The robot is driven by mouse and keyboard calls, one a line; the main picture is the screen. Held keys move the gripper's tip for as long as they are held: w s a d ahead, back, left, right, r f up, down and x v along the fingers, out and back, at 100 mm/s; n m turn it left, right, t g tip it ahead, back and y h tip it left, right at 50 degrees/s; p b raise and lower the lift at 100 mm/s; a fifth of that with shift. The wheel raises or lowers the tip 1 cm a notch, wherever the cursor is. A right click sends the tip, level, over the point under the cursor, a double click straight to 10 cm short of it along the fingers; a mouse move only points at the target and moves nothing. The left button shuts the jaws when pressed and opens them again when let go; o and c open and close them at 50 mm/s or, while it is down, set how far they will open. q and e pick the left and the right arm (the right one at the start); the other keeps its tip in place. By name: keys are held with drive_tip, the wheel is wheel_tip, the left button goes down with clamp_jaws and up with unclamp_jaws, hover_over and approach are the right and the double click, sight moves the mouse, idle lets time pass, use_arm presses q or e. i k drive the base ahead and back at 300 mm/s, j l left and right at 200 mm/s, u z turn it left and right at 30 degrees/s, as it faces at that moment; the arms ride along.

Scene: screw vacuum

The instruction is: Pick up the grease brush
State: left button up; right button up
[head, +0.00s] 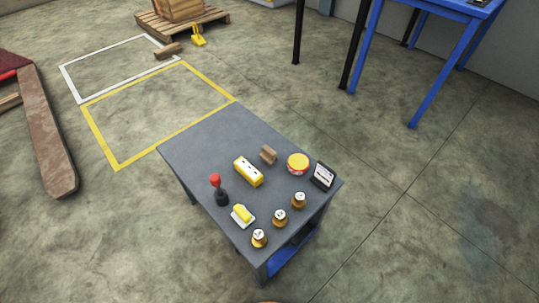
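I cannot tell for sure which thing is the grease brush. A small brown block-like item (268,155) lies on the grey table (205,140), between a long yellow box with dark marks (249,172) and a round tin with an orange-yellow lid (298,162).
Several small jars (279,217) line the table's right front edge, near a dark framed panel (323,175). The table's far left part is bare. A blue workbench (434,75), a pallet (182,22) and a yellow item (198,38) are farther back. Much floor is clear.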

sight(268, 156)
drive_tip(key=i+l+u, duration=0.2)
drive_tip(key=l, duration=0.35)
drive_tip(key=l+u, duration=0.25)
drive_tip(key=l, duration=0.25)
drive_tip(key=l+u, duration=0.2)
drive_tip(key=l, duration=0.35)
drive_tip(key=k+l+u, duration=0.1)
drive_tip(key=l+u, duration=0.15)
drive_tip(key=l, duration=0.3)
drive_tip(key=k+l+u, duration=0.2)
drive_tip(key=l, duration=0.35)
drive_tip(key=l+u, duration=0.2)
drive_tip(key=l, duration=0.35)
